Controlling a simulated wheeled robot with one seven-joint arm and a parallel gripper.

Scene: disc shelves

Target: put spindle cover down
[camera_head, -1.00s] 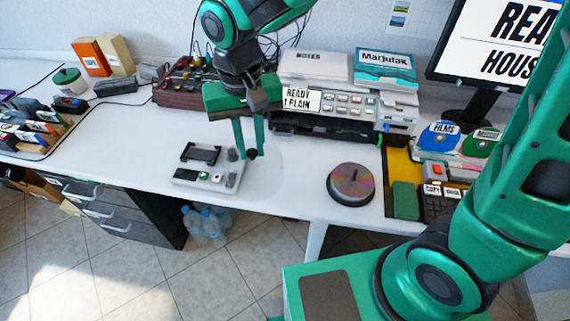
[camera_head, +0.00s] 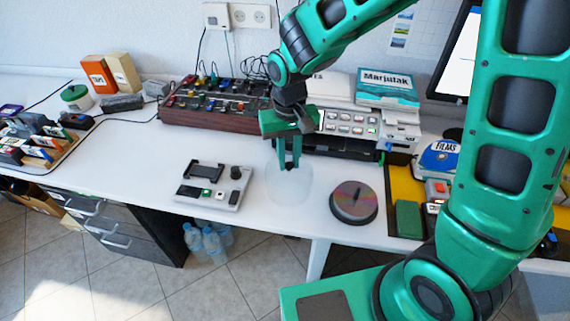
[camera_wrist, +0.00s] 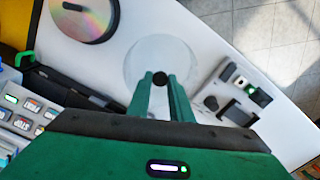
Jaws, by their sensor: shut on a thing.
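The spindle cover (camera_head: 275,187) is a clear, faint cylinder with a dark knob on top. In the wrist view the cover (camera_wrist: 150,50) shows as a pale round outline beyond my fingertips. My gripper (camera_head: 289,167) is shut on the cover's dark knob; the knob also shows between the fingertips in the wrist view (camera_wrist: 160,79). The cover is upright over the white desk, between the grey device and the disc spindle. I cannot tell whether its bottom touches the desk. The disc spindle (camera_head: 354,202) stands uncovered to the right; it also shows in the wrist view (camera_wrist: 82,12).
A grey device (camera_head: 214,187) with buttons lies left of the cover. A printer (camera_head: 345,125) and a dark red mixer board (camera_head: 215,112) stand behind. A yellow tray (camera_head: 393,188) is right of the spindle. Bare white desk (camera_head: 130,150) lies to the left.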

